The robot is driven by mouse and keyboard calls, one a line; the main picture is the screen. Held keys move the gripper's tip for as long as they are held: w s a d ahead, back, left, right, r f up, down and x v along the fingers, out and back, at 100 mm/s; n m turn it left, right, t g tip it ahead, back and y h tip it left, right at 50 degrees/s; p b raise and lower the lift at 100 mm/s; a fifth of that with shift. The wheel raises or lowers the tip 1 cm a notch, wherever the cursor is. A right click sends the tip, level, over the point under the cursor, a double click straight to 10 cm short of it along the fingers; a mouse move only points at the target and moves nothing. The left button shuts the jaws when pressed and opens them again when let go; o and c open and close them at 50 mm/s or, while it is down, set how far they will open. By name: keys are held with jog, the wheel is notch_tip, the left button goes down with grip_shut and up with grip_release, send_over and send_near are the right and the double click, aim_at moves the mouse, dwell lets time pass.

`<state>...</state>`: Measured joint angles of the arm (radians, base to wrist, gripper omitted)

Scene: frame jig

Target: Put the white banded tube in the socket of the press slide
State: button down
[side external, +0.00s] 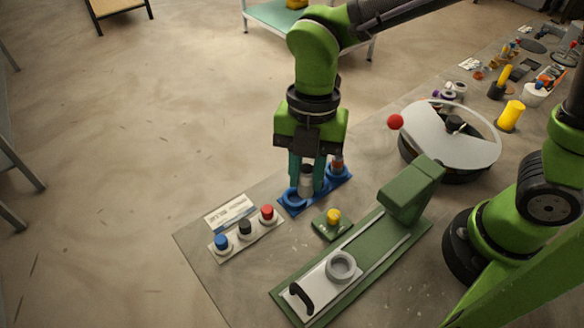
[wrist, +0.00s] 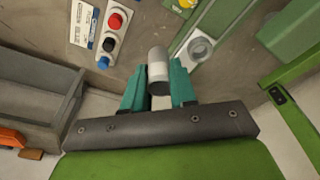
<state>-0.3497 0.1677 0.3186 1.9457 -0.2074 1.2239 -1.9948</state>
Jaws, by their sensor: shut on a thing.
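The white banded tube (wrist: 158,68) is grey with a white band and stands between my gripper's teal fingers (wrist: 158,88) in the wrist view. My gripper (side external: 306,184) is shut on it, over the blue rack (side external: 322,187) in the side view. I cannot tell whether the tube's lower end is still inside a rack hole. The press slide carries a grey ring-shaped socket (side external: 341,266), which looks empty, nearer the camera and right of my gripper. The socket also shows in the wrist view (wrist: 200,48), right of the tube.
A second tube with a reddish band (side external: 337,163) stands in the rack's far end. A panel with blue, black and red buttons (side external: 245,231) lies left of the slide. A yellow button box (side external: 332,222) sits between rack and slide. The green press head (side external: 412,190) rises behind the socket.

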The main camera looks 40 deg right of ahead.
jog(key=s+f+n+h, duration=0.1)
jog(key=s+f+n, duration=0.2)
jog(key=s+n, duration=0.65)
jog(key=shift+m+g, duration=0.3)
jog(key=shift+m, duration=0.05)
jog(key=shift+s+a+f, duration=0.15)
jog(key=shift+s+f, duration=0.05)
jog(key=shift+f, duration=0.65)
jog(key=shift+s+a+f, duration=0.1)
jog(key=shift+s+f, duration=0.1)
jog(key=shift+f, duration=0.6)
jog(key=shift+s+a+f, duration=0.15)
jog(key=shift+s+f, duration=0.05)
jog(key=shift+f, duration=0.65)
jog(key=shift+f, duration=1.45)
jog(key=c, duration=0.7)
grip_release()
jog(key=shift+r, duration=0.2)
